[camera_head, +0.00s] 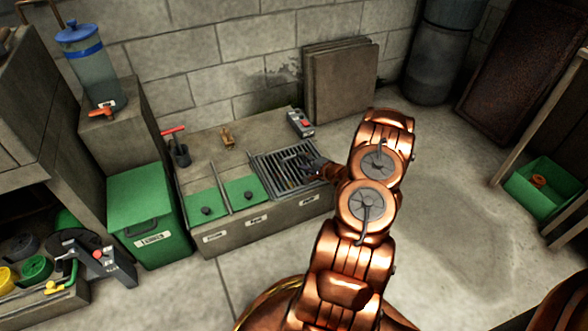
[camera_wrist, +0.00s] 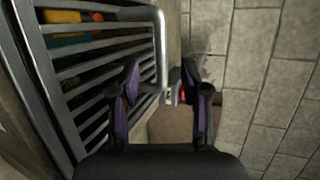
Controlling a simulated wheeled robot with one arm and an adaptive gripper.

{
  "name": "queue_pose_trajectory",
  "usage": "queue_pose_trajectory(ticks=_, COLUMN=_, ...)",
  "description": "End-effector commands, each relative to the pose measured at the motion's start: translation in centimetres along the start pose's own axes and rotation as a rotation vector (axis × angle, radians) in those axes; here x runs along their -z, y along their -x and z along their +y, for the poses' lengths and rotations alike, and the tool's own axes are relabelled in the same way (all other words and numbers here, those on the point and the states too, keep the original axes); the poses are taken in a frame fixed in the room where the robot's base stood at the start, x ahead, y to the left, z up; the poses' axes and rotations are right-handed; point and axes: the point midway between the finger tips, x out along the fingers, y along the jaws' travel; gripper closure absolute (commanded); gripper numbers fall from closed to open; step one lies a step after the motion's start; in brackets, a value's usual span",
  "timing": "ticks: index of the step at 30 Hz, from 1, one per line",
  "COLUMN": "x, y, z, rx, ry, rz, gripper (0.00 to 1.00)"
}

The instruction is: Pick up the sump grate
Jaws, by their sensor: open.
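The sump grate (camera_head: 276,171) is a dark metal grid of parallel bars. It lies over the right-hand bay of a low concrete block in the head view. The wrist view shows the grate (camera_wrist: 95,86) on the left, with its pale rim running between my fingers in the picture. My gripper (camera_head: 314,165) is at the grate's right side. In the wrist view my gripper (camera_wrist: 161,75) has its fingers apart, with nothing clearly held. I cannot tell whether they touch the rim. My arm partly hides the block's right end.
Two green lids (camera_head: 244,192) cover the bays left of the grate. A grey box with a red button (camera_head: 300,123) sits behind it. Stacked slabs (camera_head: 340,82) lean on the wall. A green bin (camera_head: 150,213) stands left. Yellow and red items (camera_wrist: 68,17) show beneath the bars.

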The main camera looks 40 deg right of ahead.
Motion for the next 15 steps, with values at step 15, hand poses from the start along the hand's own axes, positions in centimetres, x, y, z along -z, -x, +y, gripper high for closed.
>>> queue_pose_trajectory(ticks=15, x=0.2, y=-5.4, z=0.2, rx=0.001, ry=0.004, rz=-0.003, gripper=0.54)
